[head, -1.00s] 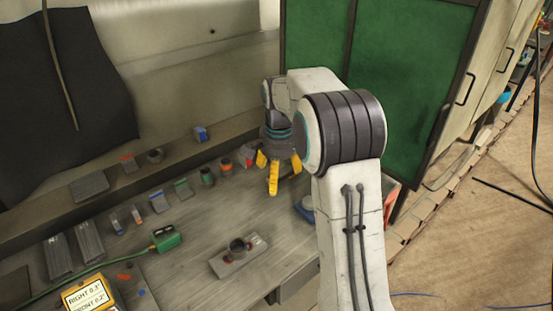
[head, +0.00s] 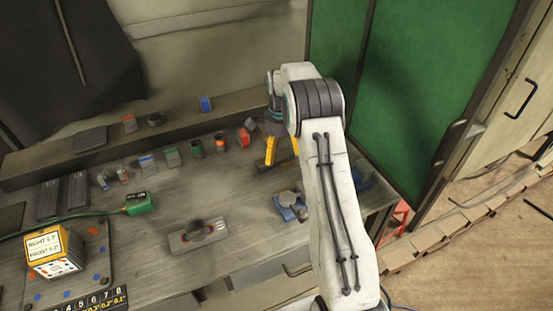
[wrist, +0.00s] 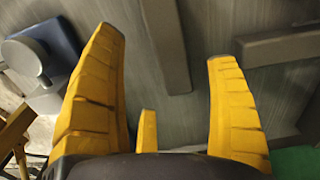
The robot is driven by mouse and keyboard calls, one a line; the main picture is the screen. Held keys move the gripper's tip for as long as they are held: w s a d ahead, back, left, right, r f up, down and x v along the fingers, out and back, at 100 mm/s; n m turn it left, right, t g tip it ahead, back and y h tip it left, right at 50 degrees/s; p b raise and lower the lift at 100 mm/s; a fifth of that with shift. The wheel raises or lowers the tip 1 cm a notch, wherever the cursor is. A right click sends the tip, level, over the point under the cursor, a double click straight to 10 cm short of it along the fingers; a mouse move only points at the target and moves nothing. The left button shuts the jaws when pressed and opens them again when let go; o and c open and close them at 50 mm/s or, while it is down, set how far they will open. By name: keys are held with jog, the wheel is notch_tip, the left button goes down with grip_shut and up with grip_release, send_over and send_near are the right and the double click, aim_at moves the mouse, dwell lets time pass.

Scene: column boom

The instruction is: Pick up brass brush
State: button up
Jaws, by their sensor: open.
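My gripper (head: 281,158) has its yellow fingers spread and empty, low over the right part of the workbench (head: 130,240). In the wrist view my gripper (wrist: 167,60) points at the bench top. A dark narrow bar (wrist: 165,40) lies between the fingers, below them, its lower end short of the palm. I cannot tell for sure whether this bar is the brass brush; no bristles or brass colour show. My arm hides part of the bench here in the head view.
A second dark bar (wrist: 285,44) lies to the right. A blue block with a grey round part (head: 290,205) stands near the bench's front edge, left in the wrist view. Several small coloured items line the back, including a red block (head: 243,137). A grey fixture (head: 199,235) stands mid-bench.

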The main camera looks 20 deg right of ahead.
aim_at(277, 158)
jog(key=f, duration=0.1)
jog(key=f+p, duration=0.1)
jog(key=f, duration=0.2)
jog(key=shift+w+a+f, duration=0.15)
jog(key=shift+w+a, duration=0.15)
jog(key=shift+a, duration=0.1)
jog(key=shift+f, duration=0.55)
jog(key=shift+f, duration=0.25)
dwell(0.3)
jog(key=c, duration=1.4)
